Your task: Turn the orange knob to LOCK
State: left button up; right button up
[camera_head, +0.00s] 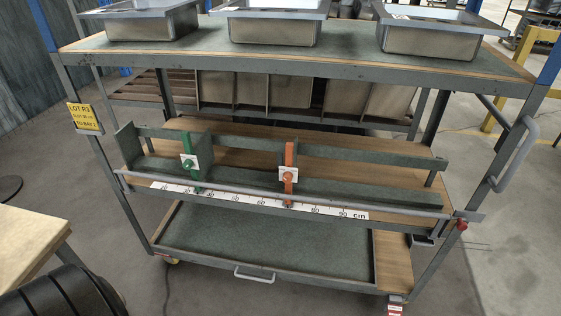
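An orange stop (289,155) stands upright on the rail of the cart's middle shelf, right of the middle. A small orange knob (287,177) sits on a white plate (294,173) on the front of this stop. Any marks on the plate, LOCK included, are too small to read, so I cannot tell which way the knob is turned. Neither of my grippers is in view.
A green stop (187,146) with a green knob (188,165) stands left of the orange one. A round bar (240,191) and a cm scale (330,212) run along the shelf's front. Metal sinks (273,30) stand on the top shelf.

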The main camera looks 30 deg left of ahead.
aim_at(288, 176)
jog(key=u, duration=1)
